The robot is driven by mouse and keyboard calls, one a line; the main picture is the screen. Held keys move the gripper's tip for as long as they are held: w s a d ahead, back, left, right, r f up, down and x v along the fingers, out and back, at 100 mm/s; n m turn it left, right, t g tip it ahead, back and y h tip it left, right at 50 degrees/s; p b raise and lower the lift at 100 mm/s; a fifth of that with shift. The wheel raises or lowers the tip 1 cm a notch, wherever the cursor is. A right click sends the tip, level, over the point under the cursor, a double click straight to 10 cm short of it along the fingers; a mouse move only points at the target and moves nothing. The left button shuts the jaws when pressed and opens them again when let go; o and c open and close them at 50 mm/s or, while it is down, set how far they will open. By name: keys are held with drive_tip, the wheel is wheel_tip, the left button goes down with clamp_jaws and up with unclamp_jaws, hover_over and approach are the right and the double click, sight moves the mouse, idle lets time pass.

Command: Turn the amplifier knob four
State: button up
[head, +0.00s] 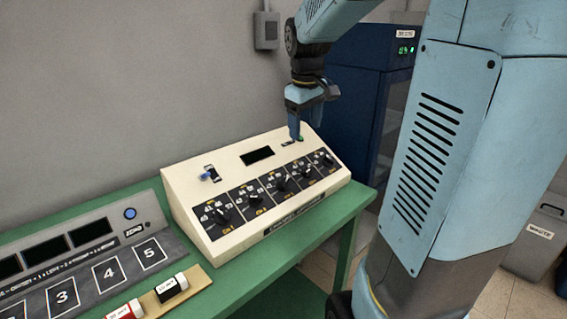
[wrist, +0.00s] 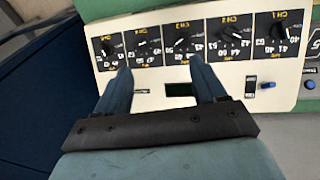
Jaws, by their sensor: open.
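The amplifier (head: 181,187) is a cream sloped box on a green table, with a row of several black knobs on dark panels. Counting from the CH 1 end, knob four (head: 305,171) is second from the right; in the upside-down wrist view knob four (wrist: 139,43) is second from the left. My gripper (head: 296,136) is above the amplifier's back right part, behind the knob row. In the wrist view my gripper (wrist: 162,68) is open and empty, its fingers apart, with tips just below the knob row in the picture. I see no contact with any knob.
A dark display (head: 257,156) and a blue-tipped switch (head: 208,174) stand out behind the knobs. A grey numbered console (head: 90,262) and a wooden strip with labelled cylinders lie left. A dark blue cabinet (head: 350,90) stands behind. My arm covers the right side.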

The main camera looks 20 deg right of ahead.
drive_tip(key=n+g, duration=0.1)
drive_tip(key=n, duration=0.1)
approach(309, 169)
drive_tip(key=f, duration=0.6)
drive_tip(key=d+f, duration=0.1)
drive_tip(key=f, duration=0.1)
drive_tip(key=shift+w+f, duration=0.4)
drive_tip(key=shift+c, duration=0.4)
drive_tip(key=c, duration=0.9)
drive_tip(key=shift+a, duration=0.25)
drive_tip(key=shift+c, duration=0.4)
drive_tip(key=shift+d+g, duration=0.15)
drive_tip(key=shift+g, duration=0.15)
